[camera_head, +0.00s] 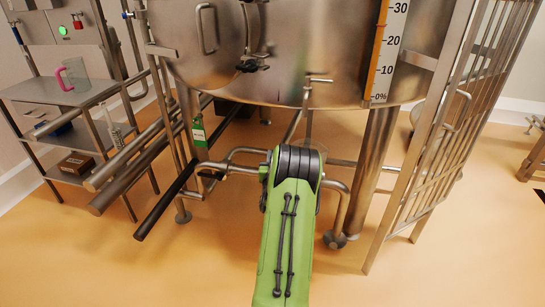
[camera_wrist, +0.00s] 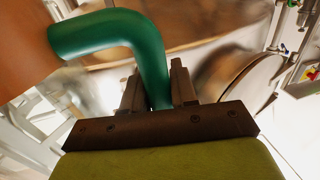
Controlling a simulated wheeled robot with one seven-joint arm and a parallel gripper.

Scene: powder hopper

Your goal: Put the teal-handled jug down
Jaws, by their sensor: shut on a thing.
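The teal handle (camera_wrist: 112,33) of the jug fills the upper left of the wrist view. It bends down between the two dark fingers of my gripper (camera_wrist: 158,90), which are shut on it. In the head view my green arm reaches toward the steel hopper, and the arm hides my gripper and the teal handle.
The steel hopper (camera_head: 280,85) with a percent scale (camera_head: 387,60) stands on legs ahead. A pink-handled clear jug (camera_head: 74,74) stands on a shelf unit (camera_head: 60,94) at left. Steel rails lie between shelf and hopper. A barred gate (camera_head: 440,120) is at right. Near floor is clear.

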